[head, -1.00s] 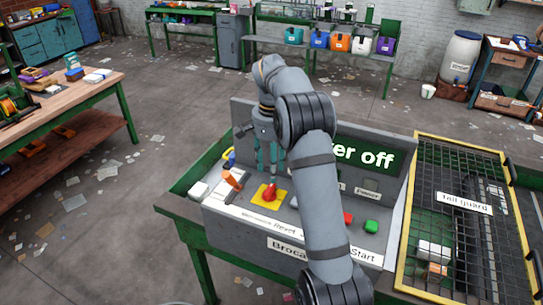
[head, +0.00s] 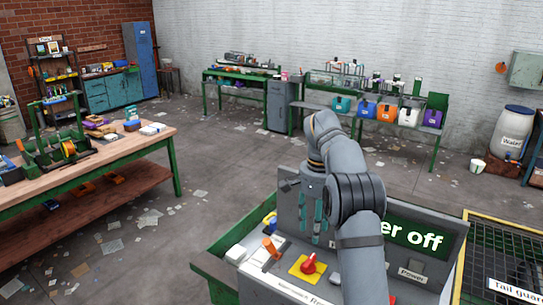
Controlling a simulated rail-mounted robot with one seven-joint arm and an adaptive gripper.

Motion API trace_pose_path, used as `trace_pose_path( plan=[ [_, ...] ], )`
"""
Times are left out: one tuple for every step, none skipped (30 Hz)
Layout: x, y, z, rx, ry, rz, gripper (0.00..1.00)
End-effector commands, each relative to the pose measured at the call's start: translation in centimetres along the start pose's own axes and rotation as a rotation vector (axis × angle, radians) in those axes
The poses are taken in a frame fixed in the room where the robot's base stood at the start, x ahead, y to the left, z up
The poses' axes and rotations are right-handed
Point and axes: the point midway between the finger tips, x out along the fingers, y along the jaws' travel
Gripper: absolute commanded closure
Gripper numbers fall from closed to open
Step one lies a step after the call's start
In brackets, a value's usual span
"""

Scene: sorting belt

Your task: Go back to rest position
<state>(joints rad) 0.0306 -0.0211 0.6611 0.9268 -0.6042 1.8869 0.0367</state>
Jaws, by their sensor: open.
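My gripper (head: 310,236) hangs from the end of my grey arm with its teal fingers pointing down. The fingers are apart and nothing shows between them. In the picture it is just above a red rotary knob (head: 310,263) on a yellow plate (head: 301,271), and it appears clear of the knob. My arm hides the left part of that display.
An orange-handled item (head: 271,247) and a white block (head: 236,254) lie left of the knob. A yellow-framed guard mesh (head: 500,245) is on the right. A wooden workbench (head: 90,165) stands at left. Paper-littered floor (head: 215,190) lies open between.

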Motion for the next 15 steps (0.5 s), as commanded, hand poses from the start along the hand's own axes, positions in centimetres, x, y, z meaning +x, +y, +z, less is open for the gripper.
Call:
trace_pose_path(
  plan=[
    [0.4,0.1,0.0,-0.001,-0.002,0.003,0.58],
    [0.7,0.1,0.1,-0.002,-0.002,0.003,0.58],
    [1.1,0.1,0.1,-0.002,-0.004,0.003,0.58],
    [1.5,0.1,0.1,-0.001,-0.003,0.003,0.58],
    [2.0,0.1,0.1,-0.003,-0.003,0.003,0.58],
    [2.7,0.1,0.1,-0.001,-0.004,0.004,0.58],
    [3.2,0.1,0.1,-0.002,-0.005,0.003,0.58],
    [3.9,0.1,0.1,-0.001,-0.005,0.004,0.58],
    [4.7,0.1,0.2,-0.001,-0.006,0.004,0.58],
    [5.2,0.1,0.2,0.000,-0.005,0.003,0.58],
    [5.9,0.1,0.1,0.000,-0.005,0.004,0.58],
    [6.7,0.1,0.1,-0.001,-0.004,0.003,0.58],
    [7.2,0.1,0.1,0.000,-0.004,0.003,0.58],
    [7.8,0.1,0.1,0.000,-0.004,0.002,0.58],
    [8.5,0.1,0.1,0.000,-0.004,0.002,0.58]
  ],
)
